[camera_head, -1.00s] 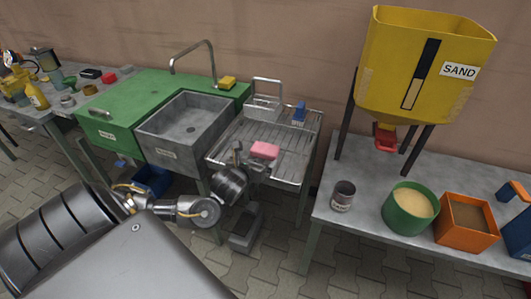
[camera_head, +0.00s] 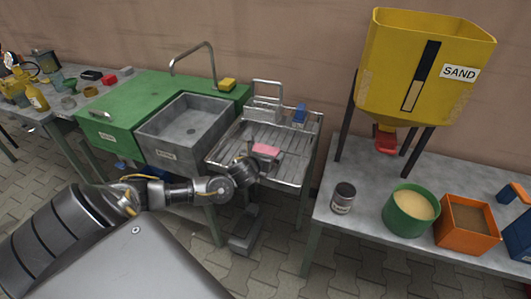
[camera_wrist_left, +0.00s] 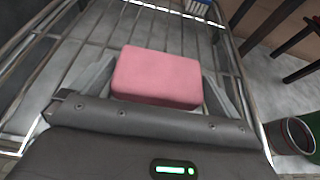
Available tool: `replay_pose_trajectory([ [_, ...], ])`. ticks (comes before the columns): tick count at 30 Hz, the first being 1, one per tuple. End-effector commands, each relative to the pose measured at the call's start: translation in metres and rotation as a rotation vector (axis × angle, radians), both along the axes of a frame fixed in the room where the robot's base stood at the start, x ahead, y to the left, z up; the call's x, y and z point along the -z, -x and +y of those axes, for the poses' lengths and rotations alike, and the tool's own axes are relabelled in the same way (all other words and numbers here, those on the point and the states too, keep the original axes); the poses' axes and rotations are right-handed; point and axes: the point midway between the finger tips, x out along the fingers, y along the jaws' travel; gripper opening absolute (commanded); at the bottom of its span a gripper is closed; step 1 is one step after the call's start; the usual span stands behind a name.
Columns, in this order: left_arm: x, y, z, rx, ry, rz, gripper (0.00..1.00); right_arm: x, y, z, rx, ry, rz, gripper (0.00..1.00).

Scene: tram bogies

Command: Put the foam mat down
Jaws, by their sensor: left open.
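The foam mat (camera_head: 266,149) is a pink block over the slats of the wire draining rack (camera_head: 292,170), at about the rack's middle. My left gripper (camera_head: 257,158) is at the mat, coming in from its left and front. In the left wrist view the mat (camera_wrist_left: 157,75) lies between the two fingers of my left gripper (camera_wrist_left: 160,88), which is open. One finger is on each side; whether either touches the mat I cannot tell. My right gripper is not in view.
The grey sink (camera_head: 187,130) and green cabinet (camera_head: 120,105) are left of the rack. A blue brush (camera_head: 300,114) and a wire basket (camera_head: 264,107) stand at the rack's back. To the right, a table holds a can (camera_head: 343,198), a green tub (camera_head: 409,212) and the sand hopper (camera_head: 425,75).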

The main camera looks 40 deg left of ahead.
Motion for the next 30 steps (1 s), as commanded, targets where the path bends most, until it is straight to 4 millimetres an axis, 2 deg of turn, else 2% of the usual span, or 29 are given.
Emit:
replay_pose_trajectory([
  [5,0.0,0.0,0.0,0.0,0.0,0.0,1.0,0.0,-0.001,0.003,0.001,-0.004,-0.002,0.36],
  [12,0.0,0.0,0.0,0.0,-0.001,0.0,0.7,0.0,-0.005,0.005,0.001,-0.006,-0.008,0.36],
  [14,0.0,0.0,0.0,0.0,-0.001,0.0,0.65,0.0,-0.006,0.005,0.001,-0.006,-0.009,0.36],
  [23,-0.005,0.0,0.0,0.001,0.0,-0.001,0.65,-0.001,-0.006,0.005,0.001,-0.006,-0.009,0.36],
  [26,-0.013,-0.001,0.0,0.002,-0.001,-0.002,0.65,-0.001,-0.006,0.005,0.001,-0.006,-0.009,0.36],
  [30,-0.034,0.0,0.0,0.003,-0.002,-0.003,0.65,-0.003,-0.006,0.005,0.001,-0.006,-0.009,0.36],
])
